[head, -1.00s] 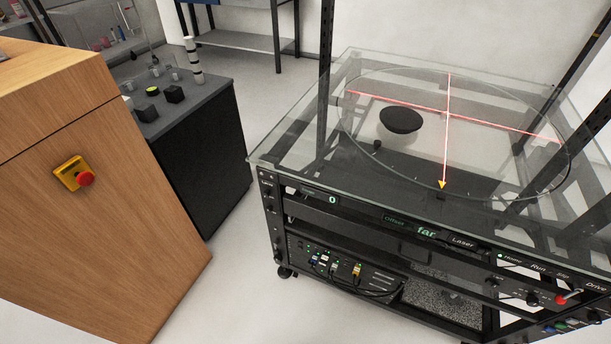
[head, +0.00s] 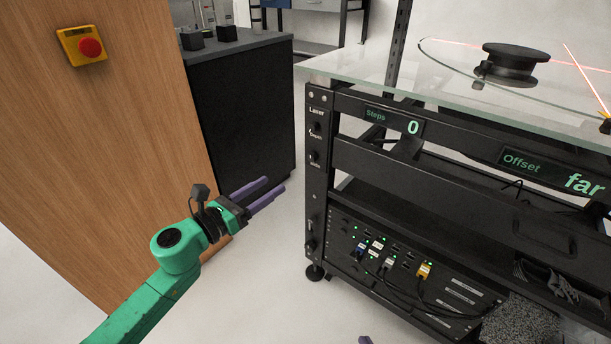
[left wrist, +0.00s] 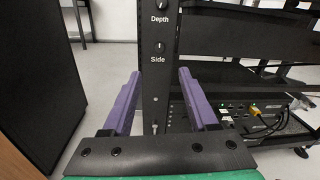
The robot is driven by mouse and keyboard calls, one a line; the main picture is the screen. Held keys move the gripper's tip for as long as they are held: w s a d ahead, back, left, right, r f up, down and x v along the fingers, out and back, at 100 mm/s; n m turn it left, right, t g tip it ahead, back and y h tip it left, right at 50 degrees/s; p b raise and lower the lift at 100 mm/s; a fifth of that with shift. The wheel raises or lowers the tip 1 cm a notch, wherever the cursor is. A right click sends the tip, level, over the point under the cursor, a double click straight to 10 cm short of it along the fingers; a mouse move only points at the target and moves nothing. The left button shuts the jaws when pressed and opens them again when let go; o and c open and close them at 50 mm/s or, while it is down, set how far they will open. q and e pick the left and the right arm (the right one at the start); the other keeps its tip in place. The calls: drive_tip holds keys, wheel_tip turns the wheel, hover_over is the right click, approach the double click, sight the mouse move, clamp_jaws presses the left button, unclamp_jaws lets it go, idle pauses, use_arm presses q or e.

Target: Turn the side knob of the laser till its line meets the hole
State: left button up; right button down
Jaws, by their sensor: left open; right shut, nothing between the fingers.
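The side knob (head: 314,156) is a small dark knob below the depth knob (head: 317,128) on the black rack's left front post. In the left wrist view the side knob (left wrist: 160,46) lies beyond the fingertips, roughly between them. My left gripper (head: 275,184) has purple fingers; it is open and empty, left of the post and apart from it. Its fingers also frame the post in the left wrist view (left wrist: 160,74). Red laser lines (head: 460,43) cross the glass top. I cannot make out the hole. Only a purple tip of my right gripper (head: 365,340) shows at the bottom edge; it is shut.
The steps display (head: 413,127) reads 0 and the offset display (head: 584,184) reads far. A black round piece (head: 515,62) stands on the glass. A wooden cabinet (head: 120,150) and dark bench (head: 245,110) are left. Cables (head: 400,285) hang low in the rack.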

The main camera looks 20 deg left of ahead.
sight(310, 159)
use_arm(q)
drive_tip(key=x, duration=1.3)
drive_tip(key=shift+w+d, duration=0.1)
drive_tip(key=shift+w, duration=0.15)
clamp_jaws()
